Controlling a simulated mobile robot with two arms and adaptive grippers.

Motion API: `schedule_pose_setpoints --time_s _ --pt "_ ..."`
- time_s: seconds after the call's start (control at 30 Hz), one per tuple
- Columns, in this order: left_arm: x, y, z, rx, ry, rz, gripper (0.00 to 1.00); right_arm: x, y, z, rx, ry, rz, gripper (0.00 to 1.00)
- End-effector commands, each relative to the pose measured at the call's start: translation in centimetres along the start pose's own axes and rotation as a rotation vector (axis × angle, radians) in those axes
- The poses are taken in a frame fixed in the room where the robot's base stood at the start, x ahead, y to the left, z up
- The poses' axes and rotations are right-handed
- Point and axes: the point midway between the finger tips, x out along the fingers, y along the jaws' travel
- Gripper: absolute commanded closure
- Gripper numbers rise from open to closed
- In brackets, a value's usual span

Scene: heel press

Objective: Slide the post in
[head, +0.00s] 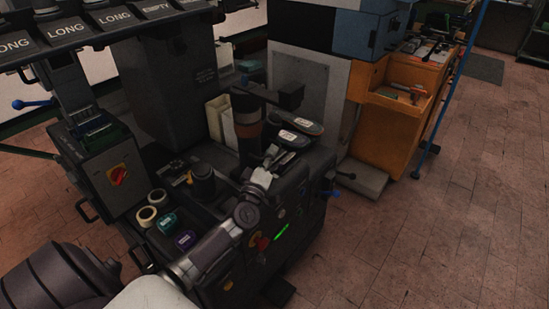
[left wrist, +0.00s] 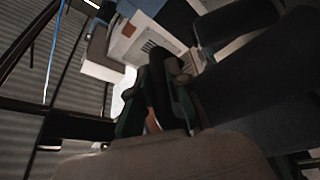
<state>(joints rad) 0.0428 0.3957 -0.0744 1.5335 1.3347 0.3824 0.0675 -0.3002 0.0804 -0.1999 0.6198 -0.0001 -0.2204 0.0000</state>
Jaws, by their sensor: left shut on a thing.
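The post (head: 248,132) looks like a dark upright column with a brown band, standing on the black press bench under a dark horizontal arm (head: 285,95). My left gripper (head: 258,163) reaches in from the lower left and is close against the post's lower part. In the left wrist view my left gripper (left wrist: 158,112) has its fingers closed around a dark piece (left wrist: 160,82), with a strip of brown showing beside it. This looks like the post, but the dark picture hides its ends and seat. My right gripper is not in view.
Two labelled sole-like pieces (head: 300,125) lie right of the post. Tape rolls (head: 153,204), a dark round knob (head: 202,180) and pale bins (head: 222,118) crowd the bench to the left. An orange cabinet (head: 385,125) stands at back right.

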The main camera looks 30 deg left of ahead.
Motion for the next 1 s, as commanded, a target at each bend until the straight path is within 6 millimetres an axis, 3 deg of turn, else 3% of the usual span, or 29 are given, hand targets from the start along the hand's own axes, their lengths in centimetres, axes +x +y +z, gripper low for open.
schedule_pose_setpoints --time_s 0.03,0.23,0.63,0.67,0.77,1.0 --pt "0.6 -1.3 -1.9 0.012 0.021 -0.003 1.00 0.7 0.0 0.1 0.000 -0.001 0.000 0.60" --pt "1.9 -3.4 -5.1 0.009 0.023 -0.002 1.00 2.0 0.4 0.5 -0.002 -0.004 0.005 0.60" --pt "2.1 -3.6 -5.5 0.003 0.013 -0.004 1.00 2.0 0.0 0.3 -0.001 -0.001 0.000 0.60" --pt "2.1 -3.6 -5.5 0.003 0.013 -0.004 0.79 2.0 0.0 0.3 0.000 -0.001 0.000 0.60" --pt "2.1 -3.6 -5.5 0.003 0.013 -0.004 0.62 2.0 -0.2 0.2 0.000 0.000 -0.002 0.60" --pt "2.2 -3.5 -5.5 0.003 0.014 -0.003 0.59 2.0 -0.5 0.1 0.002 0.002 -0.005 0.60"
